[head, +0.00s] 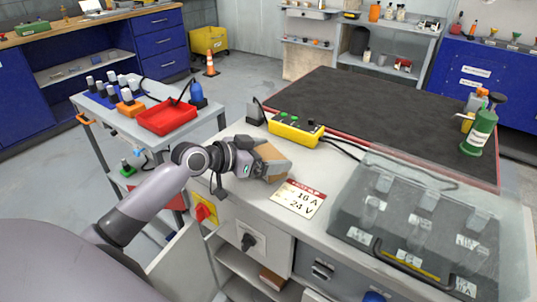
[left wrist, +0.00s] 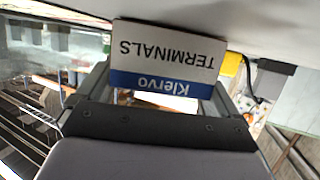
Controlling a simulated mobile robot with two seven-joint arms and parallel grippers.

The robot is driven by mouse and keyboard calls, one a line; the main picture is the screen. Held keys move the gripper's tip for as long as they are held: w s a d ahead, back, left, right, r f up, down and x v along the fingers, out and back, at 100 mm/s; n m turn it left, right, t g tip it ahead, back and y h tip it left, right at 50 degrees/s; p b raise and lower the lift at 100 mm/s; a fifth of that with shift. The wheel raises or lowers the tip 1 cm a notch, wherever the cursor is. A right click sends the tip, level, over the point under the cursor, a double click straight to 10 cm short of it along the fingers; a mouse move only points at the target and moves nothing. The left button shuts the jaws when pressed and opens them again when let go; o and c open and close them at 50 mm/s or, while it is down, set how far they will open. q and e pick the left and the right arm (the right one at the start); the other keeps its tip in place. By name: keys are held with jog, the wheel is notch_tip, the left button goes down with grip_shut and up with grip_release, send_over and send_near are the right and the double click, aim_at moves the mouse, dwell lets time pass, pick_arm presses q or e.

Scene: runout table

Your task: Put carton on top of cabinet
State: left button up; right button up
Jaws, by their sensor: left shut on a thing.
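The carton (head: 272,153) is a small brown box at the near left end of the light grey worktop (head: 236,190). My left gripper (head: 266,168) is shut on it. In the left wrist view the carton (left wrist: 167,60) sits between the two fingers, its white and blue label reading "Klervo TERMINALS" upside down. I cannot tell whether it touches the worktop. Below is a light grey cabinet (head: 229,235) with a red and yellow switch and a black knob. I cannot tell whether this is the task's cabinet. My right gripper is not in view.
A yellow button box (head: 296,131) with cables stands just behind the carton. A sign plate (head: 298,198) lies to its right, then a clear cover (head: 420,222). A cart with a red tray (head: 167,117) stands left. The black mat (head: 365,110) is largely clear.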

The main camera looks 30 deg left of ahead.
pick_arm(q)
jog(key=shift+f, duration=0.15)
jog(key=o, duration=0.8)
jog(key=shift+r, duration=0.2)
jog(key=b+v, duration=0.1)
jog(key=v, duration=0.9)
jog(key=shift+s+f, duration=0.1)
jog(key=shift+s, duration=0.05)
jog(key=shift+v, duration=0.95)
